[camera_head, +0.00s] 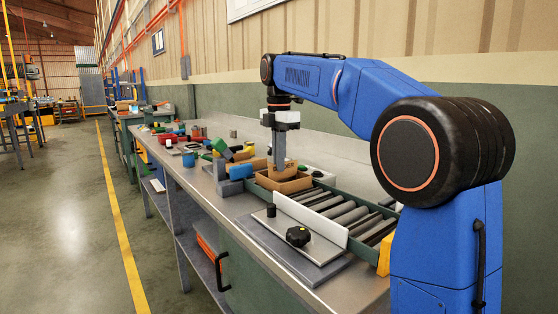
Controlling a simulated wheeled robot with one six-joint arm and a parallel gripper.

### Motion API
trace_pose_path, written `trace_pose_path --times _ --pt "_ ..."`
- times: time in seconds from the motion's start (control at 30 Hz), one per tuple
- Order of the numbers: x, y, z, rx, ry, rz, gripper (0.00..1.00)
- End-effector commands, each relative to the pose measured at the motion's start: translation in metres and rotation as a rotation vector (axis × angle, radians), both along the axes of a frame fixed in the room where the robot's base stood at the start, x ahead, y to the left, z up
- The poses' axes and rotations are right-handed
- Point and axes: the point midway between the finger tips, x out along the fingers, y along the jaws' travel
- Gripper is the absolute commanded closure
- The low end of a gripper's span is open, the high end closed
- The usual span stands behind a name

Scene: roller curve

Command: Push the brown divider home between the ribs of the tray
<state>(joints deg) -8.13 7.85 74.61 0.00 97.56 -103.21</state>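A small brown tray (288,187) sits at the far end of the roller track. My gripper (279,164) points straight down over the tray, with its grey fingers reaching to about the tray's rim or inside it. A brown piece (272,173), which looks like the divider, stands at the fingertips within the tray. It is too small to tell whether the fingers grip it or how it sits against the ribs. The ribs are not visible. The fingers appear close together from this side, and any gap between them is hidden.
Rollers (345,215) run toward the front right, beside a white guide plate (312,225) with a black knob (298,236). Blue blocks (236,180), a green-and-yellow object (226,149) and a blue cup (189,159) crowd the bench left of the tray. The wall stands behind.

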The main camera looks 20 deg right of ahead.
Motion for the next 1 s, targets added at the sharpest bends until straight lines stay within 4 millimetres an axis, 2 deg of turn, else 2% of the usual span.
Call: trace_pose_path --times 0.17,0.3,0.5,0.57,1.0 --pt "0.0 0.0 0.0001 0.0 0.0 0.0 1.0" --pt "0.0 0.0 0.0002 0.0 0.0 0.0 0.75" --pt "0.0 0.0 0.0002 0.0 0.0 0.0 0.75" --pt "0.0 0.0 0.0002 0.0 0.0 0.0 0.61" --pt "0.0004 0.0001 0.005 0.0 -0.001 0.0 0.6"
